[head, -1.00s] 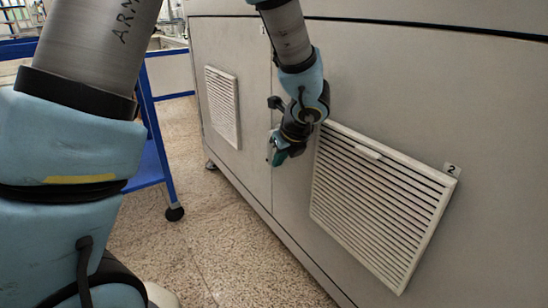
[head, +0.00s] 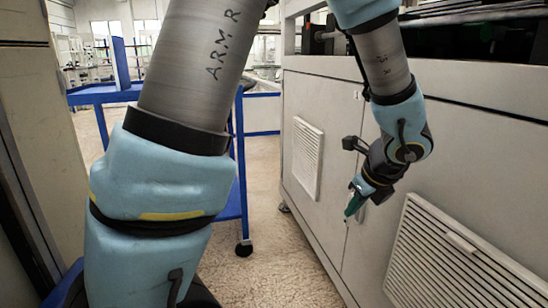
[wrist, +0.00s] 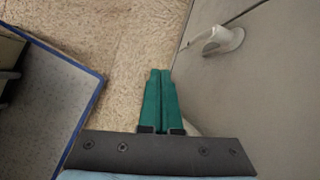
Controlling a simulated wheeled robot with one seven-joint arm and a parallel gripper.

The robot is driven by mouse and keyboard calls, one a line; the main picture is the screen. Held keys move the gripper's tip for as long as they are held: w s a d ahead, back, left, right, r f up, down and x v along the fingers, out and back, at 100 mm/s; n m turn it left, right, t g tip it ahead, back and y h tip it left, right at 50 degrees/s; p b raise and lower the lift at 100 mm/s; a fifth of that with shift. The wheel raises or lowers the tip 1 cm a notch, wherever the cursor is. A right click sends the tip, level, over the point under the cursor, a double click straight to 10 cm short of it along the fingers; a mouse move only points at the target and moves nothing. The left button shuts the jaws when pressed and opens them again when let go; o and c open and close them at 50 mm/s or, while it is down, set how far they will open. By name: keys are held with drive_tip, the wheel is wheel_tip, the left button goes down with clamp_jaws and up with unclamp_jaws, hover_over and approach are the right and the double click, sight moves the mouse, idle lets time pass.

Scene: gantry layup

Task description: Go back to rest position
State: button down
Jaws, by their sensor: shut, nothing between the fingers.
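My gripper (head: 352,207) hangs from the wrist in front of the grey machine cabinet (head: 345,100) in the head view, pointing down and to the left. Its green fingers are closed together and empty. In the wrist view the shut gripper (wrist: 162,72) points over the speckled floor (wrist: 125,40), close beside the cabinet side (wrist: 265,95). My arm links take up much of the head view and hide part of the scene behind them.
A blue cart (head: 92,96) stands at the left, partly behind my arm. Two vent grilles (head: 306,158) (head: 455,262) are on the cabinet's face. A white handle-like fitting (wrist: 222,40) sticks out from the cabinet. Open floor (head: 268,270) lies between cart and cabinet.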

drive_tip(key=a+n+g+h, duration=0.1)
drive_tip(key=a+n+g, duration=0.3)
drive_tip(key=a+n, duration=2.5)
wheel_tip(320, 180, up, 33)
drive_tip(key=d+p, duration=0.1)
drive_tip(key=p, duration=3.3)
drive_tip(key=shift+s+r, duration=0.15)
drive_tip(key=shift+s, duration=0.2)
